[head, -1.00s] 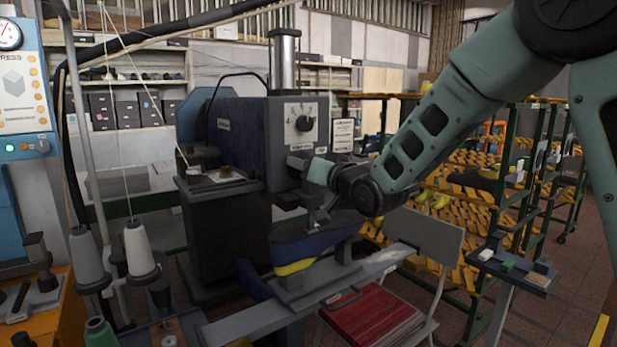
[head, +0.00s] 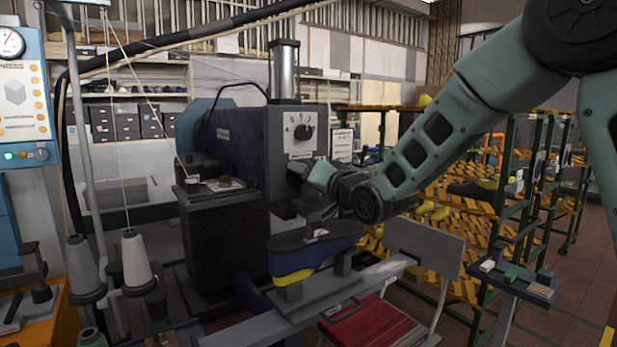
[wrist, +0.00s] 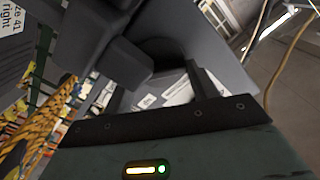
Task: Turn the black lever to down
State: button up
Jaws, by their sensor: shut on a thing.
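The black lever is on the front of the dark blue machine (head: 238,140), below its dial panel. In the head view my gripper (head: 303,172) is at this spot and hides most of the lever. In the wrist view a dark block (wrist: 125,65), which seems to be part of the lever, lies at the jaws of my gripper (wrist: 165,90). The jaws are shut on the lever, though the contact is partly hidden. I cannot tell the lever's exact angle.
A dial panel (head: 303,131) with a black knob is just above my gripper. A blue and yellow shoe last (head: 310,255) stands below it on a grey support. Thread cones (head: 137,262) are at left. A small tray stand (head: 515,278) and racks are at right.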

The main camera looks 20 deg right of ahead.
jog(key=o, duration=1)
jog(key=shift+s, duration=0.1)
jog(key=b+v, duration=0.3)
jog(key=v, duration=1.4)
jog(key=shift+s+d, duration=0.1)
